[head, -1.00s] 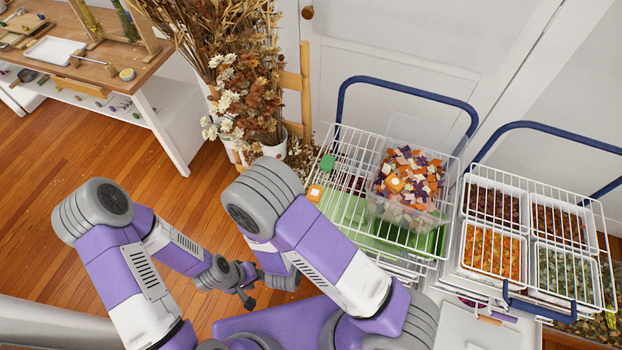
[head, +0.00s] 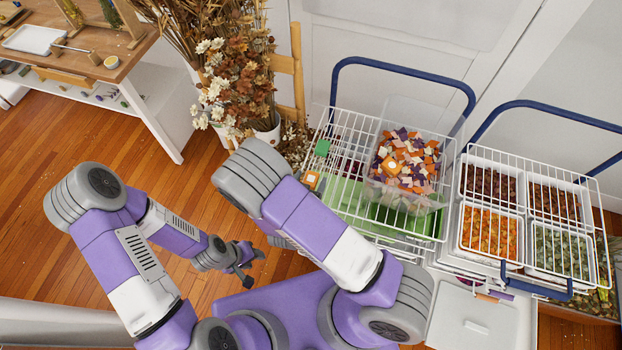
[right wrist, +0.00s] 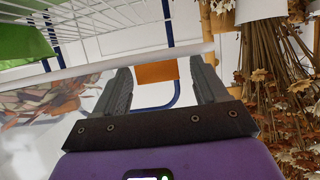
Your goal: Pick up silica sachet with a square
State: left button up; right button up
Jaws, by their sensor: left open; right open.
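An orange sachet with a pale square (head: 312,180) is at the left edge of the left wire-topped cart. Another orange sachet with a pale square (head: 390,165) lies on the coloured pieces in the clear bin. A plain green piece (head: 322,147) is near the cart's left edge. My left gripper (head: 252,268) is open and empty over the floor, left of the cart. My right gripper is hidden behind its arm in the head view. In the right wrist view my right gripper (right wrist: 161,72) is open, with a flat orange piece (right wrist: 157,72) beyond and between its fingertips, its markings not visible.
The clear bin (head: 378,190) of coloured pieces stands on the left cart. The right cart (head: 595,235) holds several trays of small pieces under wire. Dried flowers (head: 238,75) and a wooden chair (head: 297,75) stand behind. A worktable (head: 140,45) is at upper left.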

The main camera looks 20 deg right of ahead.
jog(key=c, duration=1)
jog(key=shift+c, duration=0.2)
